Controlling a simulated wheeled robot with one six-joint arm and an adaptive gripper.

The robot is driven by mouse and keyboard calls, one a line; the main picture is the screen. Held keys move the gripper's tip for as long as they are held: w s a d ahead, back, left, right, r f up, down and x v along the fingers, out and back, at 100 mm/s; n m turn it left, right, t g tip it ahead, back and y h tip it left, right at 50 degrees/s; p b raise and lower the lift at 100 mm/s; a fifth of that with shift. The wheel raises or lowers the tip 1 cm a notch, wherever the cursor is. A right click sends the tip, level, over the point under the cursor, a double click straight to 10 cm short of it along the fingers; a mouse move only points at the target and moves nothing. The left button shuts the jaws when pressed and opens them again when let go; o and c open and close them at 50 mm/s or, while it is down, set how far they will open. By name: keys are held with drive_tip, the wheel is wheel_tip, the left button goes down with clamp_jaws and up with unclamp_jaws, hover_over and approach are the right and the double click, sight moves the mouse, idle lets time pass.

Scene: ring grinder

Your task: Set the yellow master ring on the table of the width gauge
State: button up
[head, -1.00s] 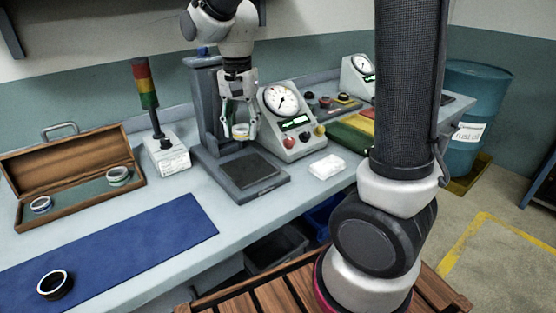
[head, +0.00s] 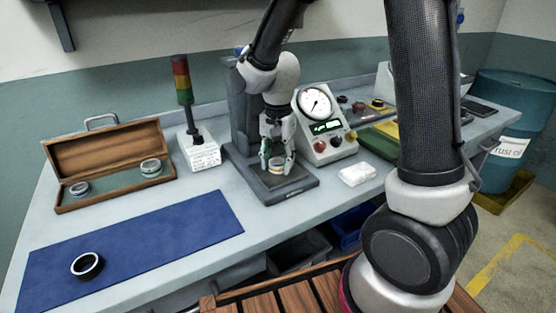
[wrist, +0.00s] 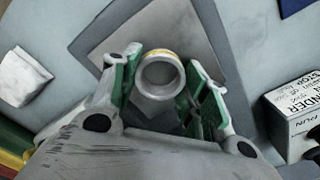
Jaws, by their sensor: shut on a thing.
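The yellow master ring (head: 277,167) is a pale metal ring with a yellow band. My gripper (head: 277,161) is shut on it, low over the table (head: 283,184) of the width gauge (head: 243,125). In the wrist view the ring (wrist: 159,75) sits between the green-padded fingers of my gripper (wrist: 160,88), over the square plate of the gauge table (wrist: 205,50). I cannot tell whether the ring touches the plate. The gauge's dial unit (head: 322,125) stands to the right of the column.
An open wooden case (head: 62,207) with two rings stands at the left. A dark ring (head: 87,265) lies on the blue mat (head: 185,226). A signal lamp (head: 182,85) stands left of the gauge. A white cloth or pad (head: 357,175) lies right of the gauge table.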

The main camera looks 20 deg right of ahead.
drive_tip(key=shift+f, duration=0.1)
drive_tip(key=o, duration=1.1)
wheel_tip(320, 180, up, 12)
drive_tip(key=s+d+r+n+t, duration=0.1)
drive_tip(key=s+d+r+n, duration=0.1)
drive_tip(key=s+d, duration=0.3)
drive_tip(key=s+d+r+n+t, duration=0.1)
drive_tip(key=s+d+n+t, duration=0.1)
drive_tip(key=s+d, duration=0.3)
drive_tip(key=s+d+r+n+t, duration=0.1)
drive_tip(key=s+d+r+n, duration=0.1)
drive_tip(key=s, duration=0.7)
drive_tip(key=shift+s+d+r+n, duration=0.15)
drive_tip(key=shift+d+n, duration=0.3)
drive_tip(key=shift+d, duration=0.25)
drive_tip(key=shift+w+d+r+n, duration=0.15)
drive_tip(key=shift+d+n, duration=0.3)
drive_tip(key=shift+d, duration=0.25)
